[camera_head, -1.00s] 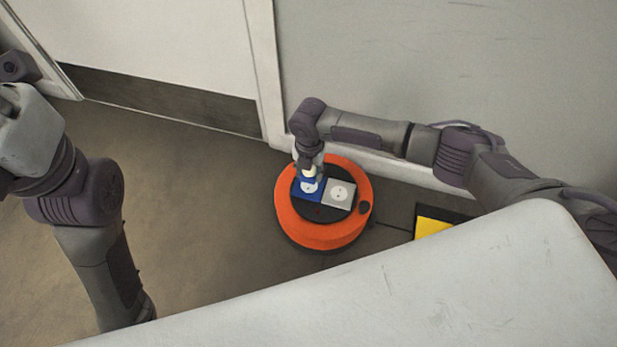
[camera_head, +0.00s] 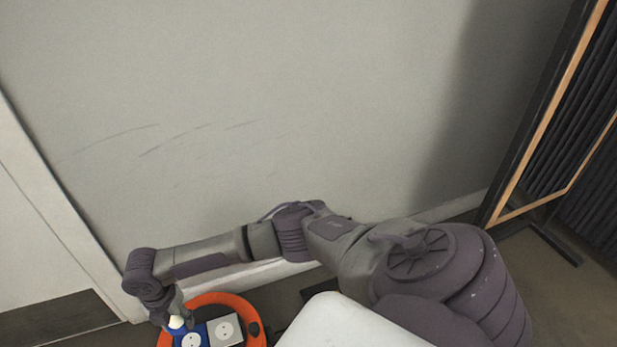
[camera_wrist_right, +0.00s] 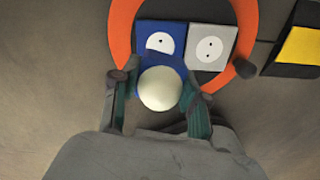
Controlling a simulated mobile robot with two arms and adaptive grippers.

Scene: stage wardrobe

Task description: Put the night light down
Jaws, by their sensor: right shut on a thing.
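The night light (camera_wrist_right: 160,88) is a small piece with a round cream dome, held between the fingers of my right gripper (camera_wrist_right: 158,103). In the head view the night light (camera_head: 177,322) shows as a small pale spot under my right wrist, over the orange reel's blue socket. My right gripper (camera_head: 176,325) is shut on it. In the wrist view the dome covers the lower part of the blue socket (camera_wrist_right: 160,37); I cannot tell whether the night light touches it. My left gripper is not in view.
The orange round reel (camera_head: 222,299) stands on the floor by the wall, with a grey socket (camera_head: 225,331) beside the blue one. A black and yellow item (camera_wrist_right: 301,46) lies right of it. A wooden-framed stand (camera_head: 519,180) is at the right.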

